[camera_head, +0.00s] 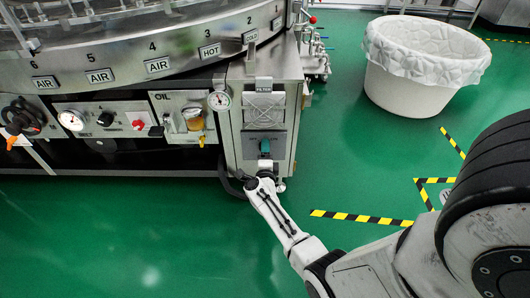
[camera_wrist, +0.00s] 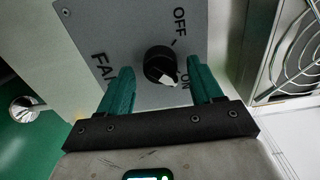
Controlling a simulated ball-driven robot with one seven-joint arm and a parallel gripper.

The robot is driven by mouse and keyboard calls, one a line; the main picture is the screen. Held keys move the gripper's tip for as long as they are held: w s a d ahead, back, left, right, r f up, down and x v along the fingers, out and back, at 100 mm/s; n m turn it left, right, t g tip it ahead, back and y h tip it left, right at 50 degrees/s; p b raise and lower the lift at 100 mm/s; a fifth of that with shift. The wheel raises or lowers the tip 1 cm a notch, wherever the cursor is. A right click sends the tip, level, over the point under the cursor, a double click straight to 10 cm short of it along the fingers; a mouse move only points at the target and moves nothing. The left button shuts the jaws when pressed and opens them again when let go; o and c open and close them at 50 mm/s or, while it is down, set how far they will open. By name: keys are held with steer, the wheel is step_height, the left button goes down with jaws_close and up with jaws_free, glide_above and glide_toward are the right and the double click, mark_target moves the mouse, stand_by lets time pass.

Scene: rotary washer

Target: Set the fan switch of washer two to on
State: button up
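The fan switch (camera_wrist: 155,62) is a round black knob with a white pointer on a grey panel (camera_wrist: 130,22) marked FAN, OFF and ON. In the wrist view the white pointer lies at the knob's lower right, towards the ON mark. My gripper (camera_wrist: 162,72) is open, with one green finger on each side of the knob. Gaps show between the fingers and the knob. In the head view my gripper (camera_head: 264,150) is at the small grey panel below the FILTER vent; the knob is hidden there.
The steel washer cabinet (camera_head: 233,130) stands around the panel, with a gauge (camera_head: 219,100) beside the vent. A wire-guarded fan (camera_wrist: 300,55) is at the right in the wrist view.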

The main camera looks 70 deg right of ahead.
steer(key=shift+a, duration=0.1)
steer(key=p+v, duration=0.4)
steer(key=v, duration=0.6)
steer(key=shift+s+a+p, duration=0.15)
steer(key=shift+a+p, duration=0.15)
